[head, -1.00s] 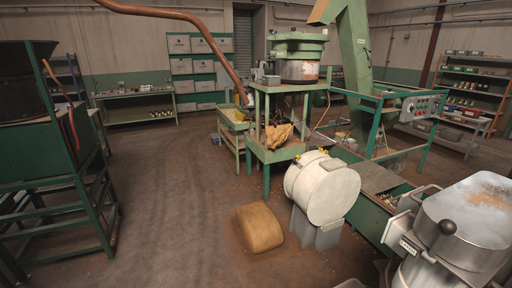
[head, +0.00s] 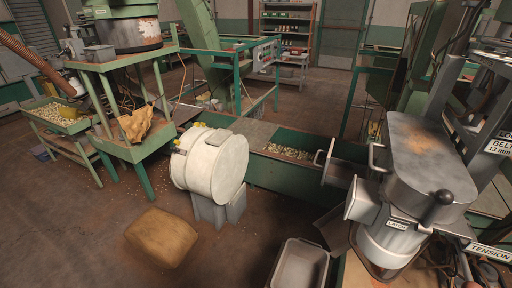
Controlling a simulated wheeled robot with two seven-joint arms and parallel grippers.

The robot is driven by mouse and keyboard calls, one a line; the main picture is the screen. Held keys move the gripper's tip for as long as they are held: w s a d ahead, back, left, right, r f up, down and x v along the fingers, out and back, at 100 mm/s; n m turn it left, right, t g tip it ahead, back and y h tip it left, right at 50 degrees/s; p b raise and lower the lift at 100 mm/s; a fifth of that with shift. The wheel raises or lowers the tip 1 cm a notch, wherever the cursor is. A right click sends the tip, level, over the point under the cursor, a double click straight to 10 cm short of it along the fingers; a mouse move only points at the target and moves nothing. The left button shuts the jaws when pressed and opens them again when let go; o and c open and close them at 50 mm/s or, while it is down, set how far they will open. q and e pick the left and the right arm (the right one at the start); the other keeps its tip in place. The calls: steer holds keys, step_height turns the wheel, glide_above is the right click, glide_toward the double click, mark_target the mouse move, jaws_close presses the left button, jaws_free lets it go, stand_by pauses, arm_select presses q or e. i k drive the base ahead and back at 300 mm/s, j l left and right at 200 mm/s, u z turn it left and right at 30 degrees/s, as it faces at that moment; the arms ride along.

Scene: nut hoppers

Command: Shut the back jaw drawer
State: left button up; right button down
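A grey metal machine (head: 422,150) with a rounded, brown-stained top stands at the right. A box-like grey drawer (head: 341,173) with a bar handle (head: 323,156) sticks out from its far left side, so it looks open. A second bar handle (head: 375,159) sits close against the machine. A nearer grey block (head: 362,203) juts out at the front left, beside a small label plate (head: 397,225). I cannot read which drawer is which. Neither of my grippers is in view.
A white drum (head: 208,165) on a grey stand and a tan sack (head: 162,237) lie left of the machine. A grey bin (head: 299,265) stands in front. A green trough (head: 258,172) runs behind. Bare floor lies at the lower left.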

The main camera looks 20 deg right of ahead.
mark_target(340, 174)
steer(key=i+j+z, duration=0.1)
steer(key=i+z, duration=0.15)
steer(key=z, duration=0.25)
steer(key=i+j+z, duration=0.15)
steer(key=z, duration=0.3)
steer(key=i+j+z, duration=0.15)
steer(key=j+z, duration=0.2)
steer(key=z, duration=0.15)
steer(key=i+j+z, duration=0.1)
steer(key=j+z, duration=0.35)
steer(key=l, duration=0.1)
